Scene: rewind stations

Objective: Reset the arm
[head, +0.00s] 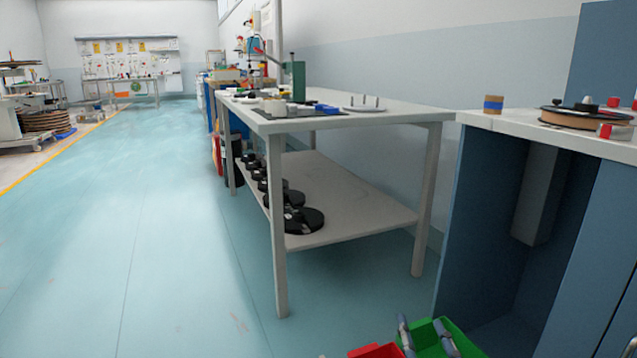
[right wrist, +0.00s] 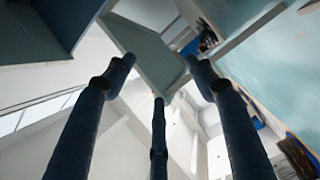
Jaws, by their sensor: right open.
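My right gripper (head: 420,322) is at the bottom edge of the head view, in front of a green bin, with its grey-blue fingers spread. In the right wrist view, the three dark fingers of my right gripper (right wrist: 163,76) stand apart, with nothing between them. It is open and empty. My left gripper is not in view.
A green bin (head: 466,345) and a red bin (head: 372,351) are at the bottom edge. A white two-level table (head: 400,112) stands ahead, with black reels (head: 304,220) on its lower shelf. A blue-sided workbench (head: 480,190) is at right. The floor (head: 150,230) at left is clear.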

